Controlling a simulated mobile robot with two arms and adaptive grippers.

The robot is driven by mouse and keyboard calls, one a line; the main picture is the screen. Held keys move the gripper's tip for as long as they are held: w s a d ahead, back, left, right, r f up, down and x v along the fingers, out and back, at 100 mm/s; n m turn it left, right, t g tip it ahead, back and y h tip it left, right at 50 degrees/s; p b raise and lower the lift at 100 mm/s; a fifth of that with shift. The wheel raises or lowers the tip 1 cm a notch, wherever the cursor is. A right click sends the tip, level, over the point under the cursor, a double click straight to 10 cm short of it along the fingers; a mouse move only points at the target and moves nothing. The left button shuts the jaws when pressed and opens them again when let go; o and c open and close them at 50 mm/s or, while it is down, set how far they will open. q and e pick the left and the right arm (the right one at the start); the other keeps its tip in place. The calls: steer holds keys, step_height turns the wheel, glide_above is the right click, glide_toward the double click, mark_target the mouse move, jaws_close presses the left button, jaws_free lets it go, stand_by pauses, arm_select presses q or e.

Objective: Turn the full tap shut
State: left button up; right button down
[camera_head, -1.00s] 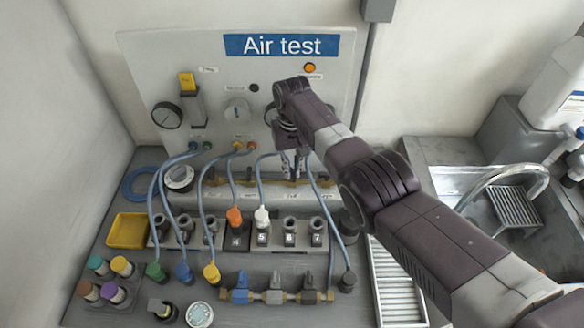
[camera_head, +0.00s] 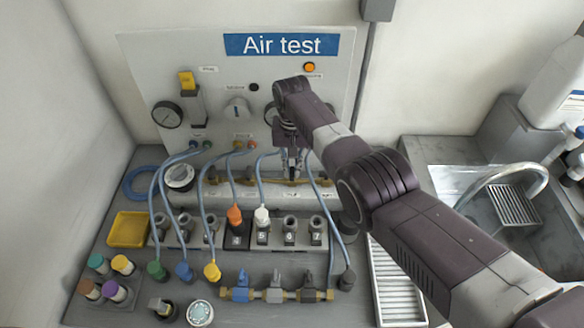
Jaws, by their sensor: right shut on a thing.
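My right gripper (camera_head: 291,170) reaches down in front of the Air test panel (camera_head: 150,65), at the brass pipe (camera_head: 260,181) along the top of the grey manifold block. It is shut on a small tap at the pipe, above a small label (camera_head: 291,195) that seems to read "Full". The fingers and arm hide most of this tap, so its handle angle cannot be told. My left gripper is not in view.
Blue hoses (camera_head: 205,215) arch close to the gripper on both sides. Numbered sockets (camera_head: 290,238) stand in front, then a row of three valves (camera_head: 275,289). A yellow tray (camera_head: 127,230) is at left. A sink (camera_head: 480,225) lies at right.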

mark_target(292, 172)
steer(key=shift+w+r, duration=0.1)
steer(key=c, duration=2)
jaws_free()
step_height(292, 172, up, 12)
